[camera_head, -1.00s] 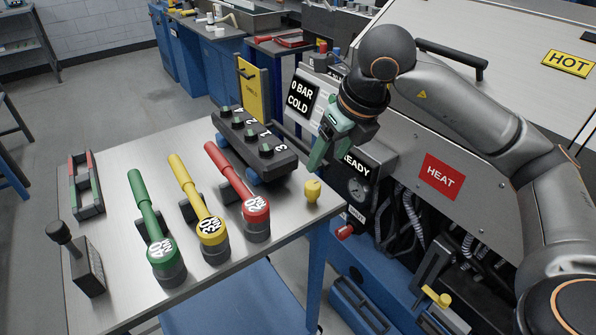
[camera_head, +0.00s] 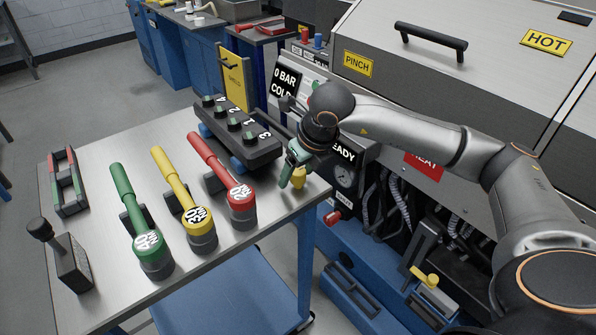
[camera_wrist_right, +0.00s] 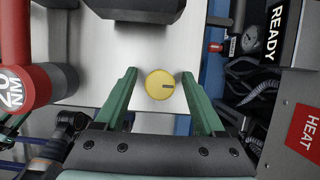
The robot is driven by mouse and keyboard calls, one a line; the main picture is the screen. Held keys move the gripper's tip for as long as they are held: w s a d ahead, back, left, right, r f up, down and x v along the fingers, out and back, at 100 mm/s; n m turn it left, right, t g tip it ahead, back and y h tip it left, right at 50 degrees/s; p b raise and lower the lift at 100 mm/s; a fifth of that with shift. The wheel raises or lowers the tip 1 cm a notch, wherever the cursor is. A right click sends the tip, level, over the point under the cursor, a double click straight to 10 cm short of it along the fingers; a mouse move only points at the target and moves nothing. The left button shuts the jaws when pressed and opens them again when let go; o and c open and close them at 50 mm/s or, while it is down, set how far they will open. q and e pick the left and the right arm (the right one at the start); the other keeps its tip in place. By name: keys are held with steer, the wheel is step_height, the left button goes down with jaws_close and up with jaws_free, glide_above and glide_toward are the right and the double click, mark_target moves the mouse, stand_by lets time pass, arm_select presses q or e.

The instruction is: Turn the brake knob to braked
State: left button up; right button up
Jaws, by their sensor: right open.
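The yellow knob (camera_head: 299,179) stands at the right corner of the steel-topped cart (camera_head: 232,238). In the right wrist view the knob (camera_wrist_right: 160,84) is a round yellow cap with a short dark mark near its right edge. My right gripper (camera_head: 291,169) has green fingers and is directly above the knob, partly hiding it. In the wrist view its open fingers (camera_wrist_right: 158,78) lie on either side of the knob, with a gap on each side. I cannot tell how far above it they are.
Green (camera_head: 122,185), yellow (camera_head: 168,170) and red (camera_head: 207,155) torque wrenches lie left of the knob. A black block with several knobs (camera_head: 238,128) stands behind. The machine with a READY gauge (camera_head: 344,176) and a red knob (camera_head: 333,217) is close on the right.

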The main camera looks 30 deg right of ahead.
jaws_close()
stand_by(0.6)
